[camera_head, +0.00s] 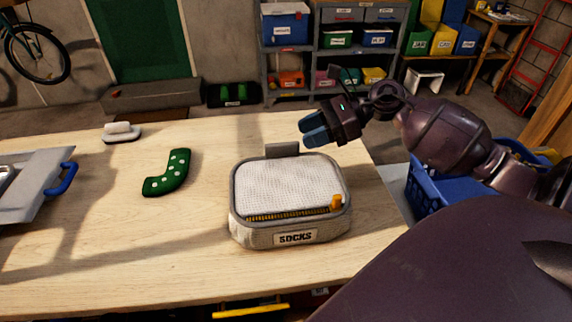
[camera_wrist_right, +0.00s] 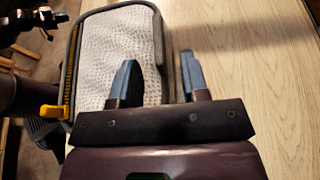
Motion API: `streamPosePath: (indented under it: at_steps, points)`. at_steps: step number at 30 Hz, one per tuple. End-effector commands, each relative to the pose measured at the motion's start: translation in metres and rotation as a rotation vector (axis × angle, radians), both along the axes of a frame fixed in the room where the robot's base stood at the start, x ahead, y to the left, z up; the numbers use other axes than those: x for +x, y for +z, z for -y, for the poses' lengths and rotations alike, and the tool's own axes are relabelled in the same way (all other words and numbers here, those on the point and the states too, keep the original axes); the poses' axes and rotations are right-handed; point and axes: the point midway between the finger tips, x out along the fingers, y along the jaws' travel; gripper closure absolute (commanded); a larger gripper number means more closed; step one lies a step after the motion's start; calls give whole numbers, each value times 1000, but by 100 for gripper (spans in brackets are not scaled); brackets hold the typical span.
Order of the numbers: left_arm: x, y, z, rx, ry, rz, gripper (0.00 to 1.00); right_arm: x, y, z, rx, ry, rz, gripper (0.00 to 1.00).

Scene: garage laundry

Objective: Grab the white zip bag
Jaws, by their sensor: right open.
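The white zip bag (camera_head: 292,182) sits on the wooden table, with a mesh top, grey sides, a "SOCKS" label on its front and a yellow zip with an orange-yellow pull at its right corner. A grey tab (camera_head: 282,150) stands up at its back edge. My right gripper (camera_head: 308,130) is open and empty, just behind and above the bag's back right edge. In the right wrist view the bag (camera_wrist_right: 112,62) lies at the left, and the open fingers of my right gripper (camera_wrist_right: 158,78) are near its back edge. I cannot tell whether they touch it. My left gripper is not in view.
A green spotted sock (camera_head: 167,173) lies left of the bag. A white brush-like item (camera_head: 121,132) is at the back left. A grey metal tray with a blue handle (camera_head: 63,180) is at the left edge. A blue basket (camera_head: 440,190) stands right of the table.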

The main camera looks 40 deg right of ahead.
Motion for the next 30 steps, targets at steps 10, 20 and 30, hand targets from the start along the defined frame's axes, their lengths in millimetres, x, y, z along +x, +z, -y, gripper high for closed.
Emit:
streamPosePath:
  at_steps: [10, 20, 30]
  points:
    - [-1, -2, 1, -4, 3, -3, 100, 12, -9, -23, 2, 2, 1, 58]
    - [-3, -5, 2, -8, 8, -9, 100, 30, -22, -53, 2, 1, 1, 58]
    - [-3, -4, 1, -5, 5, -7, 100, 31, -23, -54, 1, 0, 1, 69]
